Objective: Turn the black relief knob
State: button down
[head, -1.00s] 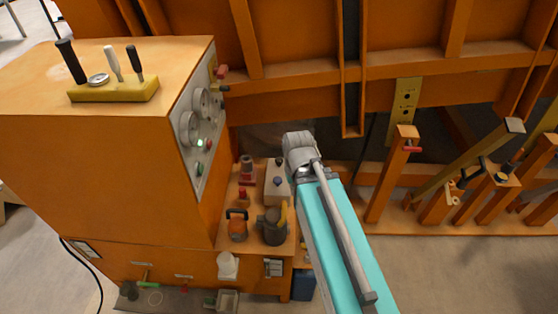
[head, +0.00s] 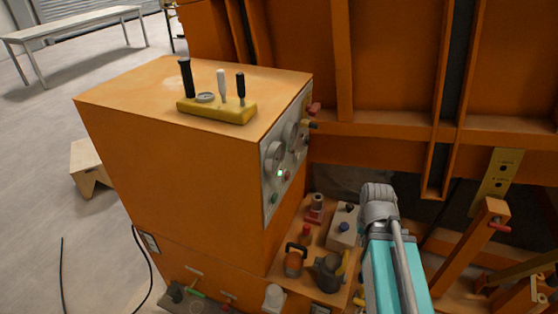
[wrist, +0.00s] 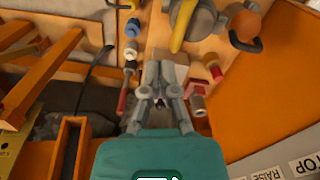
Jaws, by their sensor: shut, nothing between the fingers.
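A small dark knob (head: 309,125) with a yellowish base sticks out from the right edge of the control panel (head: 270,195), below a red knob (head: 314,108). It is the likeliest black relief knob, but its label cannot be read. I cannot pick it out with certainty in the wrist view. My gripper (wrist: 163,72) is shut and empty in the wrist view, above the shelf of tools and fittings. In the head view my arm's grey wrist joint is right of and below the panel, apart from the knob; the fingers are hidden.
The orange cabinet (head: 180,150) carries a yellow lever block (head: 216,109) on top. An orange can (head: 295,262), a dark jug (head: 328,273) and a pale box (head: 343,228) crowd the shelf. Orange beams stand to the right. Open floor lies left.

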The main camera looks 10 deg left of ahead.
jog(key=c, duration=0.8)
grip_release()
jog(key=shift+o, duration=0.9)
jog(key=shift+w, duration=0.25)
jog(key=o, duration=0.4)
jog(key=w, duration=0.2)
jog(key=w+n, duration=0.1)
jog(key=shift+f+b, duration=0.3)
jog(key=shift+o, duration=0.2)
jog(key=n+b, duration=0.4)
jog(key=n, duration=0.7)
send_over(350, 205)
notch_tip(350, 205, down, 4)
jog(key=shift+f, duration=0.15)
jog(key=shift+f, duration=0.15)
notch_tip(350, 205, down, 14)
jog(key=b, duration=1.4)
jog(key=shift+r, duration=0.2)
